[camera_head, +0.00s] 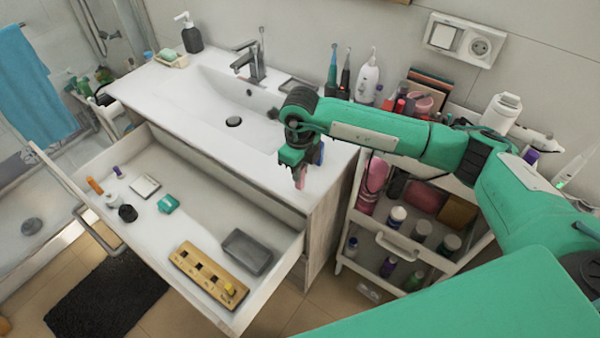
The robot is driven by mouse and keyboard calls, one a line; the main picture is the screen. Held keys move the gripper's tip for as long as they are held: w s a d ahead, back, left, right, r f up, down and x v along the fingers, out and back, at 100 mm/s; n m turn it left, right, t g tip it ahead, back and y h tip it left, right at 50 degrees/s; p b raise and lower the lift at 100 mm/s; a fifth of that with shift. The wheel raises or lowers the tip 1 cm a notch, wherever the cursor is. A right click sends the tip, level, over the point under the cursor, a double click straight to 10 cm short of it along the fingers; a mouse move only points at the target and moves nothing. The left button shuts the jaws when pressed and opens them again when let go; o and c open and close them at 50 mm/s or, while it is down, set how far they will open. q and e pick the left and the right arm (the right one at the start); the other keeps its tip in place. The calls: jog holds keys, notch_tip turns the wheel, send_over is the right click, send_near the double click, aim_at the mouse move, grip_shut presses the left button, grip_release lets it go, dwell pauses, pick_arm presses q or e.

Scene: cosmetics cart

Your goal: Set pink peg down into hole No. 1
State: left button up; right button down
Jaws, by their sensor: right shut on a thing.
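My right gripper (301,160) points down above the front right part of the white sink top. It is shut on the pink peg (300,178), which hangs upright below the fingers. The wooden hole board (219,271) lies in the open drawer, to the left of and below the gripper in the picture. It has several dark holes in a row, and a yellow peg (229,290) stands at its right end. The hole numbers are too small to read. My left gripper is not in view.
A grey box (247,252) lies beside the board in the open drawer (286,268). A teal item (168,203), a white box (145,187) and small bottles are farther left. The white cart (381,239) with cosmetics stands right of the cabinet. The drawer's middle is clear.

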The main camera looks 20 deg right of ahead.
notch_tip(320, 180, up, 19)
jog(key=b, duration=0.4)
jog(key=shift+b, duration=0.35)
